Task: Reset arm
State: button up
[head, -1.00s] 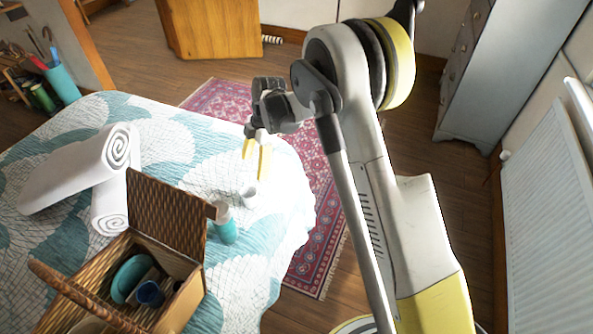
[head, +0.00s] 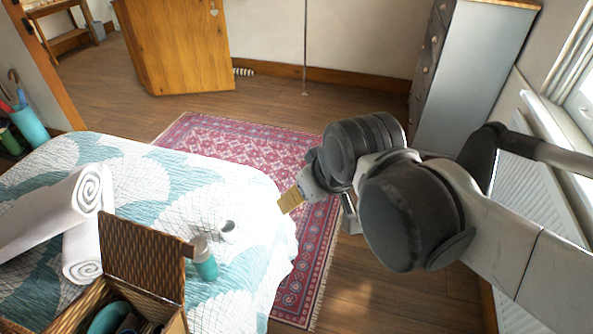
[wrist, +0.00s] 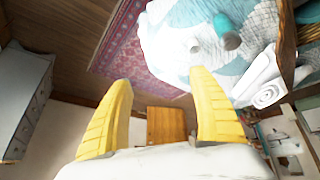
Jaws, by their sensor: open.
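My gripper (head: 318,203) is in the air beside the bed's right edge, above the rug, in the head view. In the wrist view my gripper (wrist: 160,110) shows two yellow fingers spread wide with nothing between them. The arm comes in from the right side of the head view, folded at a dark round joint. A white cup-like item (head: 228,231) lies on the bed, left of the gripper and apart from it.
The wicker basket (head: 146,262) with an open lid and the rolled white towels (head: 85,200) are on the bed (head: 180,180). A grey dresser (head: 468,80) and a radiator (head: 530,190) stand at right. The patterned rug (head: 240,145) and open floor lie beyond the bed.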

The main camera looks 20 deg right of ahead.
jog(key=shift+s+d+f+m+t, duration=0.15)
jog(key=shift+s+d+f+m, duration=0.05)
jog(key=shift+s+m, duration=0.25)
jog(key=shift+s+d+f+m+t, duration=0.1)
jog(key=shift+s+d+f+m, duration=0.1)
jog(key=shift+s+m, duration=0.3)
jog(key=shift+s+d+f+m+t, duration=0.15)
jog(key=shift+s+f+m, duration=0.1)
jog(key=shift+s, duration=0.35)
